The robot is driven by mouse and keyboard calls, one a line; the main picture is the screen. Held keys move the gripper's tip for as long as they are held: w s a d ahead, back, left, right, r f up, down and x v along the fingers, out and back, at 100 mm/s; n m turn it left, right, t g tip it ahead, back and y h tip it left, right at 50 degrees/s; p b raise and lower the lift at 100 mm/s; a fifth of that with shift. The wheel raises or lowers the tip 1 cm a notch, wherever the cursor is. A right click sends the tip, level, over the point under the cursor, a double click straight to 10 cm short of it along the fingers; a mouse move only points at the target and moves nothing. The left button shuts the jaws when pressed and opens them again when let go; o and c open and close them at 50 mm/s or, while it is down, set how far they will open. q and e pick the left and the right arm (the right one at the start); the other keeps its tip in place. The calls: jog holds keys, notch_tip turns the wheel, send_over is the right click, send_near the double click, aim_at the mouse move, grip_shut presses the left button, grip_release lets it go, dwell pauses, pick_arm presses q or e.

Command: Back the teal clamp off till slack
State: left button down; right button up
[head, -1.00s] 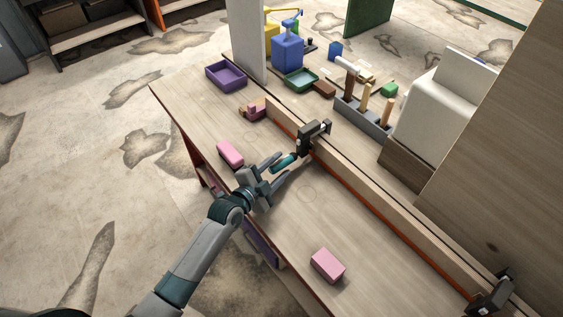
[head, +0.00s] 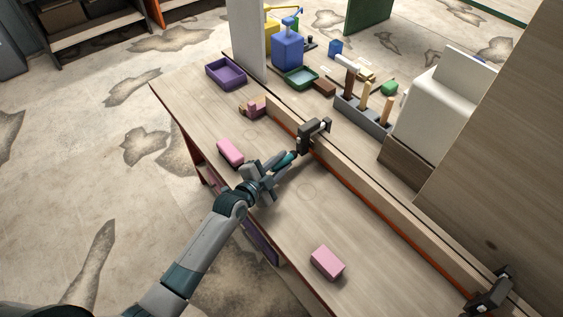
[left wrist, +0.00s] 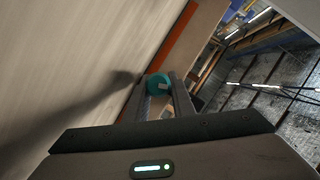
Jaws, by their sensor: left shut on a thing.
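The teal clamp has a dark body (head: 312,137) set on the long wooden stringer (head: 345,168), and its teal handle (head: 284,160) sticks out toward my arm. My left gripper (head: 280,166) is shut on that handle. In the left wrist view the round teal handle end (left wrist: 158,84) sits between the two fingers of the left gripper (left wrist: 165,98). The fingers hide part of the handle in the head view. My right gripper is in neither view.
Pink blocks lie on the bench, one (head: 230,152) left of the gripper and one (head: 327,263) at the front. A second dark clamp (head: 489,294) is at the lower right. A grey tool holder (head: 362,117) stands behind the stringer. Bench surface around the gripper is clear.

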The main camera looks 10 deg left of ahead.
pick_arm(q)
jog(key=shift+n+g+p, duration=0.3)
jog(key=shift+n, duration=0.2)
jog(key=shift+n+g, duration=0.3)
jog(key=shift+n, duration=0.2)
jog(key=shift+w+a+n+g+h, duration=0.1)
jog(key=shift+n+g+h, duration=0.4)
jog(key=shift+n, duration=0.3)
jog(key=shift+n+g+h+b, duration=0.3)
jog(key=shift+n+g+b, duration=0.1)
jog(key=shift+n+b, duration=0.25)
jog(key=c, duration=1.5)
grip_release()
